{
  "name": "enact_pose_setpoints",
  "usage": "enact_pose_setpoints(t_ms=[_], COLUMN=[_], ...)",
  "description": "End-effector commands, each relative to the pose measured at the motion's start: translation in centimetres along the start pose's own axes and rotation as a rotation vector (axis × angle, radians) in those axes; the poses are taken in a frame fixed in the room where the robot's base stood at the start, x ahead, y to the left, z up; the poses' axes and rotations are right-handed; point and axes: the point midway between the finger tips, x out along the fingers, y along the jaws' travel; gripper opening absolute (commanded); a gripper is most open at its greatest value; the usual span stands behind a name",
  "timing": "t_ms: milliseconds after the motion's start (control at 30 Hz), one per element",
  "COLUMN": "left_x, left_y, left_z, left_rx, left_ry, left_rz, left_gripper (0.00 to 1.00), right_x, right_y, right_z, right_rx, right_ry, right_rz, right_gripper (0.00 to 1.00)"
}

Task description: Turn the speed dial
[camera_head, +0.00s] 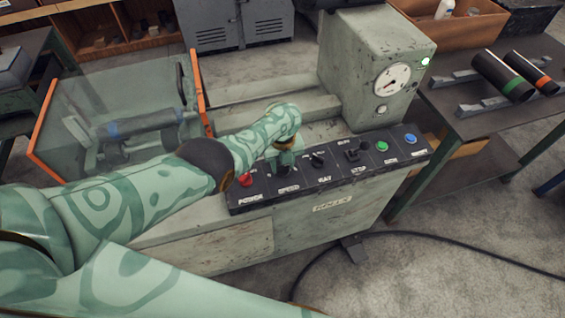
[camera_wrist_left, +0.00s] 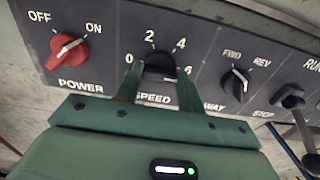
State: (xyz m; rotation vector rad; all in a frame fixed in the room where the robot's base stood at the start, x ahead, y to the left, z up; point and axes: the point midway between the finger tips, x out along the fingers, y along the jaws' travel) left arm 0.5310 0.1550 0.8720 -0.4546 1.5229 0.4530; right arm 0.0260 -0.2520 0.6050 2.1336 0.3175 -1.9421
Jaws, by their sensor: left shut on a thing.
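The speed dial (camera_wrist_left: 160,66) is a black knob on the dark control panel (camera_head: 330,170). In the left wrist view, its scale shows 0, 2, 4 and 6, with SPEED printed below. My left gripper (camera_wrist_left: 159,82) is shut on the dial, one finger on each side. In the head view, the left gripper (camera_head: 284,162) reaches down to the panel between the red power knob and the black feed-direction knob. The gripper and arm hide most of the dial there. The dial's exact setting is hard to read. My right gripper is not in view.
The red power knob (camera_wrist_left: 68,46) is left of the dial; the FWD/REV knob (camera_wrist_left: 236,84) is right of it. A lever (camera_wrist_left: 292,104), green button (camera_head: 383,146) and blue button (camera_head: 410,138) follow. A gauge (camera_head: 392,79) stands behind. An orange-framed clear guard (camera_head: 110,105) is at left.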

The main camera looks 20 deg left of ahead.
Motion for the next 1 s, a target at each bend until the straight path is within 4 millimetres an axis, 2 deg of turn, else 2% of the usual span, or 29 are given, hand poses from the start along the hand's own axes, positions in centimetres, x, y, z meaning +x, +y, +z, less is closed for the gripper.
enact_pose_setpoints(t_ms=[67, 100, 167, 433, 567, 667, 1000], left_x=[0.0, 0.0, 0.0, -0.1, -1.3, -3.4, -12.5], left_y=[-0.1, -0.1, -0.1, 0.0, 0.0, -0.1, -0.1], left_z=[-0.1, -0.1, -0.1, 0.0, 0.0, 0.0, 0.0], left_rx=[0.002, 0.002, 0.002, 0.001, 0.001, 0.001, 0.002], left_ry=[0.001, 0.001, 0.001, 0.0, -0.001, -0.002, -0.002], left_rz=[-0.001, -0.001, -0.001, 0.0, 0.0, -0.001, -0.002], left_gripper=[0.15, 0.46, 0.6, 0.6, 0.6, 0.6, 0.6], right_x=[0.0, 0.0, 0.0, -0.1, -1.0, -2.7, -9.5], right_y=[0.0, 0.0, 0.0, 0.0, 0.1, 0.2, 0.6], right_z=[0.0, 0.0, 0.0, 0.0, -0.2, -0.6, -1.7], right_rx=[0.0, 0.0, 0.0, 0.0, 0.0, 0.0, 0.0], right_ry=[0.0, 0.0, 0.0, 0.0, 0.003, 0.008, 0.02], right_rz=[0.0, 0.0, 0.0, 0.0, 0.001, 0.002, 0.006], right_gripper=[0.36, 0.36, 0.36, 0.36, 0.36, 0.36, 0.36])
